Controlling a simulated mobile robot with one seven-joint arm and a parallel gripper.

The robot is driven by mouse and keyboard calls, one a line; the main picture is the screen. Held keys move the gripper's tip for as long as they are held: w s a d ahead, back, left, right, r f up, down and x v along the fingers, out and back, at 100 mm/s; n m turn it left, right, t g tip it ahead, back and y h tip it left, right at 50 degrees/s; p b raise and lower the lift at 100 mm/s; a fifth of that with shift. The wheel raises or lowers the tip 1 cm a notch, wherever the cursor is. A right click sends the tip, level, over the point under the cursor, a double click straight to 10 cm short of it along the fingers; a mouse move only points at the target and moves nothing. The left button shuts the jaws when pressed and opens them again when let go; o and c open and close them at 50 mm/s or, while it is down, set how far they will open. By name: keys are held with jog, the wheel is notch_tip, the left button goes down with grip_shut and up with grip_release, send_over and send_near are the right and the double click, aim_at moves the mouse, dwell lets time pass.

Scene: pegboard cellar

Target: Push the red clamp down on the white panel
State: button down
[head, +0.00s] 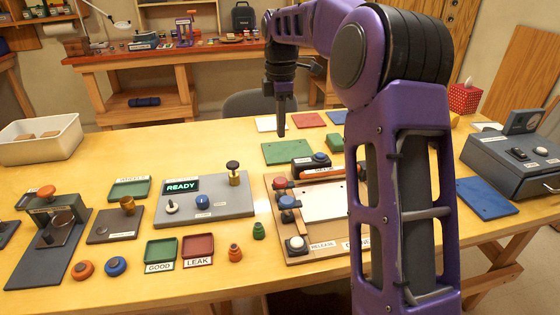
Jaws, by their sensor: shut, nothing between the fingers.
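The white panel (322,204) lies on a wooden board (268,212) near the middle of the table, and my arm hides its right part. The red clamp (280,184) sits at the panel's upper left corner. I cannot tell whether its arm is raised or down. A blue clamp (288,202) sits just below it on the panel's left edge. My gripper (281,131) is shut and empty, pointing down. In the picture it shows above the red clamp, apart from it, by the upper edge of a green plate (286,152).
A white button (296,244) is at the board's lower left, beside a RELEASE label (322,245). A black box with a blue knob (319,159) stands behind the panel. A grey READY station (230,207) is to the left. A grey machine (512,160) stands at the right.

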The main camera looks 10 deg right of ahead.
jog(key=b, duration=0.3)
send_near(288, 184)
jog(key=f, duration=0.2)
jog(key=a+f, duration=0.2)
jog(key=f, duration=0.1)
jog(key=shift+w+f, duration=0.35)
jog(key=shift+w, duration=0.05)
jog(key=shift+s+d+f, duration=0.1)
jog(key=shift+d+f, duration=0.45)
jog(key=shift+f, duration=0.35)
jog(key=shift+d+f, duration=0.5)
jog(key=shift+f, duration=0.35)
